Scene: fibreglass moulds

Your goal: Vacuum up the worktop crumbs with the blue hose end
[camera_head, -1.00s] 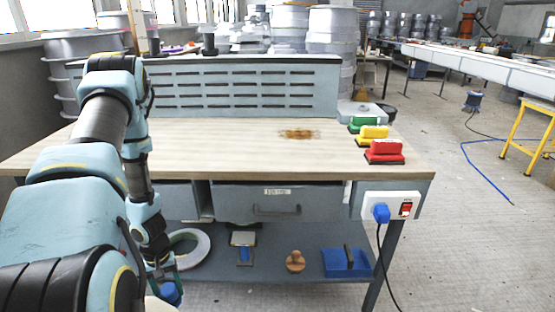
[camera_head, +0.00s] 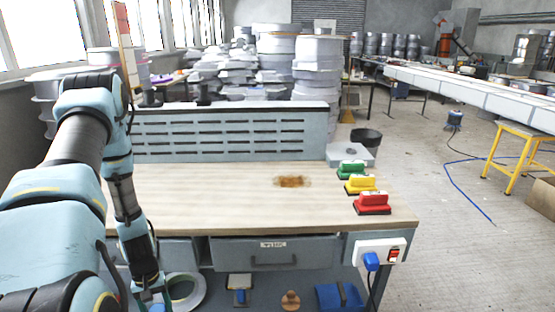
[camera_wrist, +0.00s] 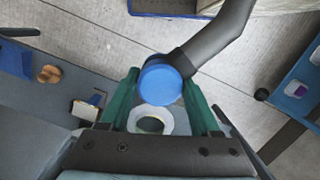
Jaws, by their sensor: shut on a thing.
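The crumbs (camera_head: 292,181) are a brown patch on the pale wooden worktop (camera_head: 200,200), right of its middle. In the wrist view, the blue hose end (camera_wrist: 158,86) is a round blue piece on a grey hose (camera_wrist: 218,42). My gripper (camera_wrist: 160,78) has its two green fingers on either side of the blue hose end and is shut on it. In the head view, my gripper is low at the left, in front of the bench and below the worktop, mostly cut off by the bottom edge. The crumbs are not in the wrist view.
Green (camera_head: 351,169), yellow (camera_head: 361,184) and red (camera_head: 372,203) handled blocks stand along the worktop's right edge. A slotted panel (camera_head: 230,133) rises behind the worktop. A socket box (camera_head: 380,252) is on the bench's front right. A lower shelf holds a white ring (camera_head: 186,290) and a blue tool (camera_head: 338,296).

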